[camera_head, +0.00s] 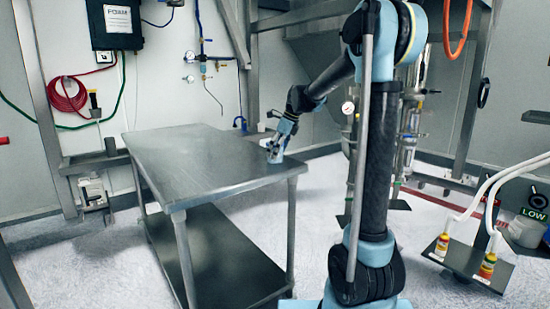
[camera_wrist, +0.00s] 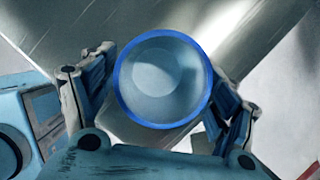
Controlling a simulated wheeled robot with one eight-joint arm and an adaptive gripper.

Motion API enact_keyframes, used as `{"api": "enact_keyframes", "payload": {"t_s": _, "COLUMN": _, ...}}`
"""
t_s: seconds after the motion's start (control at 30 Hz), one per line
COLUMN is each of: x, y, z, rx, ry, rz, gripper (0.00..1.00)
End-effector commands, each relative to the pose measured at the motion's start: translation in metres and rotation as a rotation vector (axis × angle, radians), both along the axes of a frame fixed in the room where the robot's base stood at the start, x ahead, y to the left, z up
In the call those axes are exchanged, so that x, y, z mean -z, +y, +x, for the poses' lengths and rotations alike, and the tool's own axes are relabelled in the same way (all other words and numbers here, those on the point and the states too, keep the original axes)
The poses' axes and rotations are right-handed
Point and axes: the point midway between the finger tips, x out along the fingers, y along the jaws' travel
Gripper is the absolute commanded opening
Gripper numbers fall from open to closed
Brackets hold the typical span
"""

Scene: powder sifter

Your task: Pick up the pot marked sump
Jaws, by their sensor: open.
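A round pot (camera_wrist: 163,80) with a bright blue rim and pale inside shows from above in the wrist view. It looks empty, and no marking on it is readable. My gripper (camera_wrist: 165,92) is open, with one finger left of the pot and one right of it. Whether the fingers touch its wall I cannot tell. In the head view the pot (camera_head: 275,156) is a small pale shape near the right end of the metal table (camera_head: 190,155), partly hidden by my gripper (camera_head: 275,146).
The rest of the tabletop is bare, with a lower shelf (camera_head: 215,255) beneath. Steel posts and glass-and-metal equipment (camera_head: 410,130) stand behind my arm. Two small bottles with hoses (camera_head: 488,265) sit on a dark plate at the right. A red coiled hose (camera_head: 67,95) hangs on the left wall.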

Motion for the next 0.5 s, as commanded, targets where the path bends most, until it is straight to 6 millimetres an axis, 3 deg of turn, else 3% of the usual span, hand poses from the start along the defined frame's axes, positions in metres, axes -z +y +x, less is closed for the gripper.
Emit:
{"api": "enact_keyframes", "payload": {"t_s": 0.17, "x": 0.015, "y": 0.006, "z": 0.002, "rx": 0.001, "ry": 0.000, "rz": 0.000, "gripper": 0.80}}
{"api": "enact_keyframes", "payload": {"t_s": 0.43, "x": 0.017, "y": 0.006, "z": 0.003, "rx": 0.001, "ry": 0.000, "rz": 0.000, "gripper": 0.80}}
{"api": "enact_keyframes", "payload": {"t_s": 0.5, "x": 0.017, "y": 0.006, "z": 0.003, "rx": 0.001, "ry": 0.000, "rz": 0.000, "gripper": 0.64}}
